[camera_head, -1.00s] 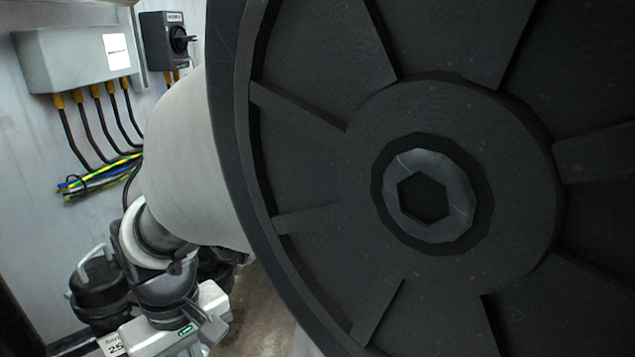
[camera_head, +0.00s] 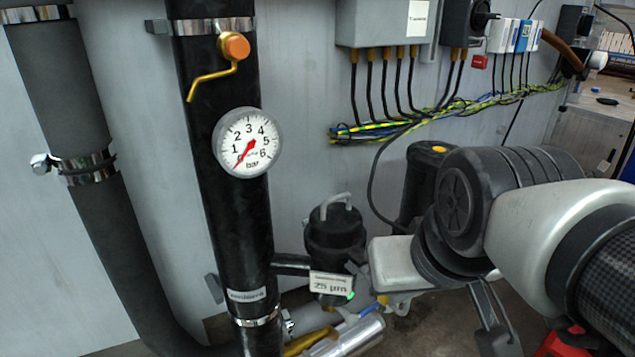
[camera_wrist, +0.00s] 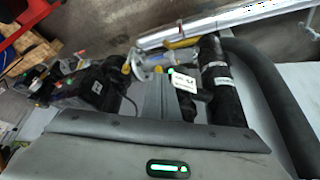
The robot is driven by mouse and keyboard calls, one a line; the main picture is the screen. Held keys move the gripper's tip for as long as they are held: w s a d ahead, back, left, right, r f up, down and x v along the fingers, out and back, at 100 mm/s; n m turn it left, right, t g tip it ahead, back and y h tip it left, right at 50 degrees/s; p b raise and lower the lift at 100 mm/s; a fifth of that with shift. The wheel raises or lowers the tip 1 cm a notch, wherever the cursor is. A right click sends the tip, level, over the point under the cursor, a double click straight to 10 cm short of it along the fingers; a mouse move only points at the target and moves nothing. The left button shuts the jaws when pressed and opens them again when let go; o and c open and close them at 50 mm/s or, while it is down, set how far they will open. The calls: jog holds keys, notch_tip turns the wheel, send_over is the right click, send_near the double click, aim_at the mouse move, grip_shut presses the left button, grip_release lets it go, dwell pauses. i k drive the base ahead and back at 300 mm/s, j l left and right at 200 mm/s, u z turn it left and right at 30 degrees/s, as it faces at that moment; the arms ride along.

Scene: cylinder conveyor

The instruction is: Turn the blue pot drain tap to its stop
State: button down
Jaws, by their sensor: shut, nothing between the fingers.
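The black filter pot (camera_head: 335,235) stands low against the wall in the head view, with a tag reading 25 µm. A small blue part (camera_head: 369,309), seemingly the drain tap handle, lies low at its right. Its exact angle and its stop cannot be made out. My gripper (camera_wrist: 156,82) is shut and empty in the wrist view, its grey fingers pointing toward the pot's tag (camera_wrist: 183,82). In the head view my pale gripper body hangs just right of the pot, above the blue part. I cannot tell whether the fingers touch the tap.
A thick black pipe (camera_head: 222,200) with a pressure gauge (camera_head: 248,142) and an orange-capped yellow lever (camera_head: 220,70) stands left of the pot. A grey hose (camera_head: 85,190) is further left. A junction box (camera_head: 385,22) and cable bundle (camera_head: 400,128) are on the wall. A silver tube (camera_head: 350,337) lies below.

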aim_at(351, 320)
jog(key=l+u, duration=1.4)
jog(key=k+l+u, duration=0.2)
jog(key=k, duration=0.8)
jog(key=i+j, duration=0.05)
jog(key=j, duration=0.05)
